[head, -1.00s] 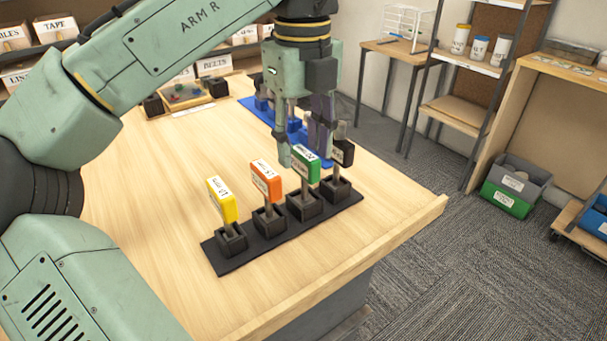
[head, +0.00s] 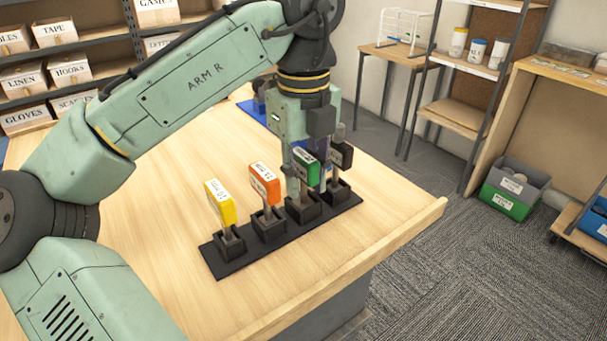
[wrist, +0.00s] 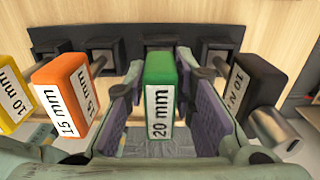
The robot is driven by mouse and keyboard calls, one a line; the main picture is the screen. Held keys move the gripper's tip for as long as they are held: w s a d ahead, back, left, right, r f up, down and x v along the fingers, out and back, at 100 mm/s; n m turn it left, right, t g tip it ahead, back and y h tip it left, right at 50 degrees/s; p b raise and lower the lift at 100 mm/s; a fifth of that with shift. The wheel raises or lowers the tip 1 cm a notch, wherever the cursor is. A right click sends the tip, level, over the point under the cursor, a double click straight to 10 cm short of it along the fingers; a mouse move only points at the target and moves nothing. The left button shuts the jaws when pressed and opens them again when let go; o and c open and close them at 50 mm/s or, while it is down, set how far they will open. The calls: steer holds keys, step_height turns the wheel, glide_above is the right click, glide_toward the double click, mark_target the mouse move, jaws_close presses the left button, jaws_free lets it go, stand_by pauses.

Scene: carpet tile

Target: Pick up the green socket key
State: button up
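The green socket key (head: 305,167), its handle marked 20 mm, stands upright in a black holder block on the dark rack (head: 234,264). It also shows in the wrist view (wrist: 160,93), between the two purple-padded fingers. My gripper (head: 308,184) is lowered around the green handle. In the wrist view my gripper (wrist: 160,110) is open, with a visible gap on each side of the handle. The key's shaft is partly hidden by the fingers in the head view.
An orange key (head: 265,183) and a yellow key (head: 220,203) stand to the left on the same rack. A black key (head: 341,156) stands close on the right, near a finger. A blue mat (head: 254,108) lies behind. The table left of the rack is clear.

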jaws_close()
stand_by(0.5)
